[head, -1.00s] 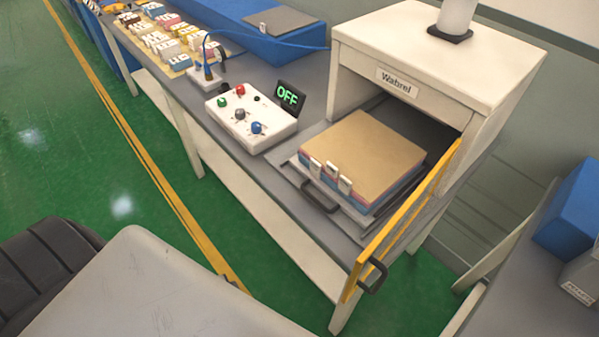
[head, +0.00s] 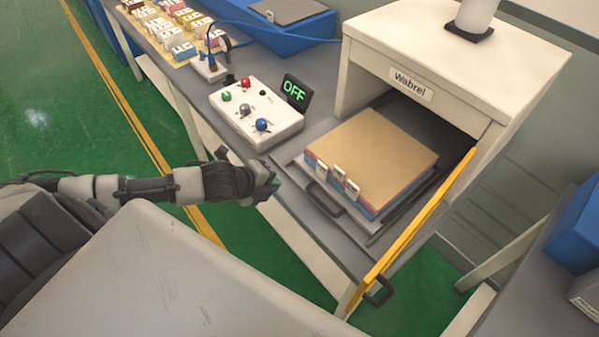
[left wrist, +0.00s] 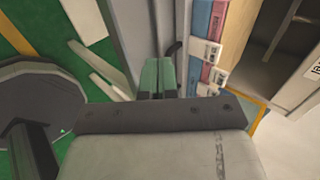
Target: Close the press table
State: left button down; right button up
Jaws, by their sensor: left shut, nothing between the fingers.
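The press table (head: 360,218) is a grey sliding tray, pulled out of the white press (head: 408,85) labelled Wabrel. A tan-topped stack with pink and blue layers and white clips (head: 375,155) lies on it. Its dark front handle (head: 325,200) faces my left gripper (head: 270,184). My left gripper is shut and empty, apart from the handle and to its left, by the bench's front edge. In the left wrist view its green fingertips (left wrist: 158,77) are together, with the dark handle (left wrist: 173,48) just beyond and the layered stack (left wrist: 205,50) to the right. My right gripper is out of view.
The yellow-edged door (head: 420,218) of the press stands open at the right of the tray. A blue box (head: 580,230) is at the far right.

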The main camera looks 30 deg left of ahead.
aim_at(307, 175)
pick_arm(q)
jog(key=x, duration=0.6)
jog(key=shift+w+r+p, duration=0.1)
jog(key=shift+w+p, duration=0.05)
jog(key=shift+p, duration=0.2)
jog(key=shift+w+d+f+p, duration=0.1)
jog(key=shift+w+d+p, duration=0.15)
jog(key=shift+w, duration=0.4)
jog(key=shift+w+d+f+p, duration=0.15)
jog(key=shift+w+d, duration=0.15)
jog(key=shift+w, duration=0.4)
jog(key=shift+w+d+f+p, duration=0.1)
jog(key=shift+w+d+p, duration=0.15)
jog(key=shift+w, duration=0.4)
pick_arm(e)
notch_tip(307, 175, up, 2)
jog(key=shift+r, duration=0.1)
